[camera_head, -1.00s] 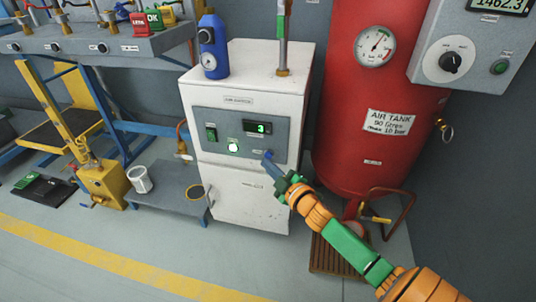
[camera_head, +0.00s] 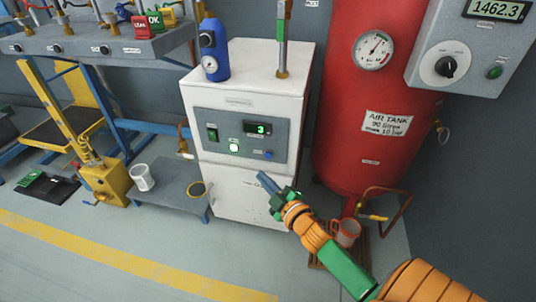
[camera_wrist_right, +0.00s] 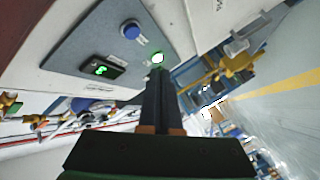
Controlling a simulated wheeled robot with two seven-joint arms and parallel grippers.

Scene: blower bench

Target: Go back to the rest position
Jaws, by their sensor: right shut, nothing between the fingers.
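My right gripper (camera_head: 263,177) is shut and empty. In the head view it is in front of the white air dryer cabinet (camera_head: 257,206), below its grey control panel (camera_head: 225,145). The panel carries a green switch (camera_head: 212,134), a lit green-white button (camera_head: 234,146), a display reading 3 (camera_head: 257,128) and a blue button (camera_head: 268,155). In the right wrist view the shut fingers (camera_wrist_right: 157,80) point toward the panel, with the blue button (camera_wrist_right: 130,30) and the lit button (camera_wrist_right: 157,58) beyond them. My left gripper is not in view.
The red air tank (camera_head: 360,90) stands right of the cabinet, with a valve pipe (camera_head: 385,210) low in front. A grey control box (camera_head: 470,50) hangs upper right. A low blue-grey table (camera_head: 175,185) holds a white cup (camera_head: 142,178).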

